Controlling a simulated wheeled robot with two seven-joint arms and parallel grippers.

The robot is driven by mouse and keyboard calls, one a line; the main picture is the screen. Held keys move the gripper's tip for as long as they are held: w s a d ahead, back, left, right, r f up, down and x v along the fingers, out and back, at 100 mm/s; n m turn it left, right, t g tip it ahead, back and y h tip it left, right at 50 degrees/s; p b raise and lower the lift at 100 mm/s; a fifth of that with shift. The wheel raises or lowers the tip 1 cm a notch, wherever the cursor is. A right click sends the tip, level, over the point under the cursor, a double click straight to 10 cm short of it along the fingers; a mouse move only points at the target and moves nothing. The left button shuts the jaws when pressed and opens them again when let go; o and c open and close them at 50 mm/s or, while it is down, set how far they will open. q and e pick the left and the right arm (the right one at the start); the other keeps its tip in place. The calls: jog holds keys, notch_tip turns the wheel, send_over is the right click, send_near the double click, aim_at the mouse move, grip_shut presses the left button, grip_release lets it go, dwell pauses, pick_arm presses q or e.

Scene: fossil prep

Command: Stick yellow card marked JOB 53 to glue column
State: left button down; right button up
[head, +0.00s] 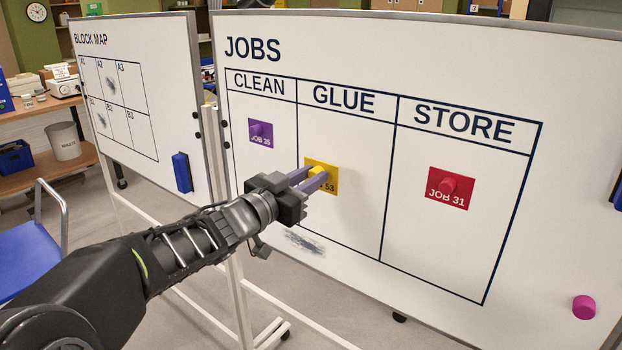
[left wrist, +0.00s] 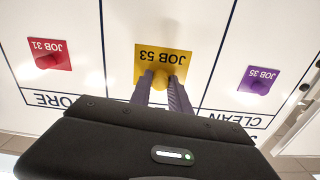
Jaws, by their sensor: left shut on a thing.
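The yellow card marked JOB 53 (head: 332,179) is at the whiteboard (head: 345,220), inside the GLUE column near its left line. It also shows in the left wrist view (left wrist: 184,59), upside down there, between the column lines. My left gripper (head: 319,172) is shut on the card's yellow knob (left wrist: 159,91), with its purple-grey fingers on either side. The card looks flat to the board, but I cannot tell if it touches. The fingers hide part of the card's lettering in the head view. My right gripper is not in view.
A purple JOB 35 card (head: 260,133) is in the CLEAN column and a red JOB 31 card (head: 451,188) in STORE. A pink magnet (head: 584,307) sits at lower right. The BLOCK MAP board (head: 140,105) stands at left.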

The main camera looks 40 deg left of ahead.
aim_at(326, 167)
pick_arm(q)
jog(key=shift+d+r, duration=0.1)
jog(key=shift+w, duration=0.55)
jog(key=shift+w+b, duration=0.35)
jog(key=shift+w, duration=1.9)
jog(key=c, duration=1.8)
grip_release()
jog(key=c, duration=0.3)
